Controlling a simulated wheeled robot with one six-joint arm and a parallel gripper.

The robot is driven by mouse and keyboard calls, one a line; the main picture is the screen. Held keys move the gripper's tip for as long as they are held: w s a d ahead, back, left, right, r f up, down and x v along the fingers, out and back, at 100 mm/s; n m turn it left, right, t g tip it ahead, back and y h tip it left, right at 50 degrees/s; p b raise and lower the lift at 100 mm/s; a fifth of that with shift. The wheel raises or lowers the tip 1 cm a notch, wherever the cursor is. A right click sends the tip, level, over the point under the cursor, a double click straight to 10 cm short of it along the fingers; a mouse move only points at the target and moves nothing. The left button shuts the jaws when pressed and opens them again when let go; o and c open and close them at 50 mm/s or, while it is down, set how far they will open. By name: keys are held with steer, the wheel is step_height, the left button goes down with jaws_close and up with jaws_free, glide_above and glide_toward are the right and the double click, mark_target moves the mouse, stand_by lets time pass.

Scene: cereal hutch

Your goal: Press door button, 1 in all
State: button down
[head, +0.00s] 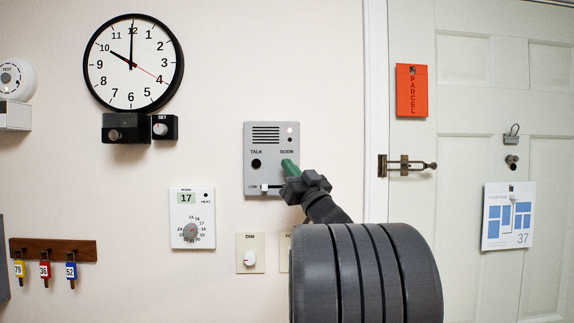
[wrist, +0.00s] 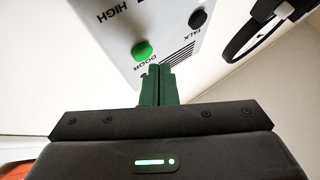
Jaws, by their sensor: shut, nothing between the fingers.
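The grey intercom panel (head: 271,145) is on the wall, with a black TALK button (head: 256,164) at left and the DOOR label at right. In the wrist view the green DOOR button (wrist: 142,50) is plain, beside the black TALK button (wrist: 198,19). My gripper (head: 288,166) is shut and empty, its green fingertips in front of the panel just below the DOOR label. They hide the DOOR button in the head view. In the wrist view my gripper's fingertips (wrist: 156,70) lie close to the green button, with a small gap in the picture. Contact does not show.
A slider (head: 265,187) runs along the panel's bottom. A thermostat (head: 192,218) and a dimmer plate (head: 250,253) are below. A clock (head: 133,63) hangs at upper left, a key rack (head: 52,250) at lower left. The latched white door (head: 465,150) is at right.

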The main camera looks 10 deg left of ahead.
steer(key=shift+w, duration=0.15)
steer(key=shift+w+a, duration=0.1)
steer(key=shift+w, duration=0.15)
steer(key=shift+w+a, duration=0.1)
steer(key=shift+w, duration=0.25)
stand_by(0.8)
steer(key=shift+s+d+b, duration=0.2)
steer(key=shift+s+b, duration=0.1)
steer(key=shift+s, duration=0.45)
steer(key=s+b, duration=0.1)
steer(key=s, duration=0.1)
steer(key=s+d+b, duration=0.1)
steer(key=s, duration=0.1)
steer(key=shift+s+d, duration=0.2)
steer(key=shift+s, duration=0.2)
